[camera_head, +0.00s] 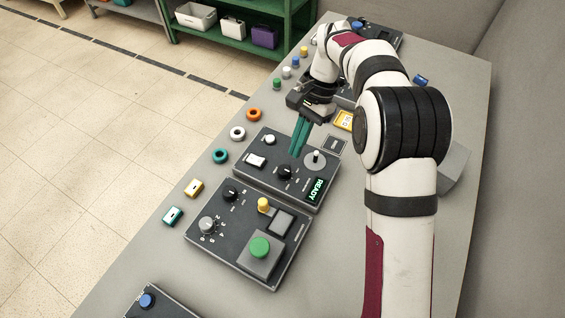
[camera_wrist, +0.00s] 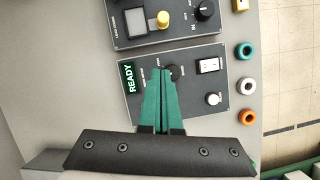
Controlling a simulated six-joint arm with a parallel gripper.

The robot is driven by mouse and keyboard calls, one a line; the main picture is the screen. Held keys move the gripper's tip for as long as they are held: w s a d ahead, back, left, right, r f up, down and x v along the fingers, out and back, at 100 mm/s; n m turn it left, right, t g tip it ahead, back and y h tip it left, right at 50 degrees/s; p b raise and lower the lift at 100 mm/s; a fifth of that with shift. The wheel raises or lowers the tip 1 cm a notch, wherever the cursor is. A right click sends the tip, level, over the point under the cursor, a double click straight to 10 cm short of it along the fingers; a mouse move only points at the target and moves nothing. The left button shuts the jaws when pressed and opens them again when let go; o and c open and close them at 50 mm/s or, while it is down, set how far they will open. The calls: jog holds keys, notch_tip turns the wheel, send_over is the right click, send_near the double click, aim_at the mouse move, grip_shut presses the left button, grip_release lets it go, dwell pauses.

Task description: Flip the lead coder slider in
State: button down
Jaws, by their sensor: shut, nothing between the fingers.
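My gripper (camera_head: 297,153) is shut and empty, its teal fingers pointing down above the dark panel with the green READY display (camera_head: 317,190). In the wrist view the fingertips (camera_wrist: 162,71) are close beside a black knob (camera_wrist: 176,73); I cannot tell whether they touch it. That panel also carries a white rocker switch (camera_head: 255,160), a small white knob (camera_head: 269,139) and an upright lever on a round grey plate (camera_head: 315,159). The fingers hide part of the panel in the wrist view, where the lever does not show.
A neighbouring panel (camera_head: 232,248) has a green button (camera_head: 260,247), a yellow control (camera_head: 264,204) and knobs. Orange (camera_head: 254,114), white (camera_head: 238,133) and teal (camera_head: 221,156) rings lie along the table's left edge. Bare table (camera_head: 150,250) shows at the front left.

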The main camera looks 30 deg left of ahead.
send_near(265, 213)
jog(key=w+f, duration=0.1)
jog(key=w, duration=0.1)
jog(key=w+f, duration=0.2)
jog(key=shift+w+f, duration=0.15)
jog(key=shift+w, duration=0.25)
jog(key=s, duration=0.3)
jog(key=shift+s+a+f, duration=0.1)
jog(key=shift+a+f, duration=0.3)
jog(key=shift+s+a, duration=0.1)
jog(key=shift+s, duration=0.35)
jog(key=shift+s, duration=2.3)
jog(key=shift+w, duration=0.1)
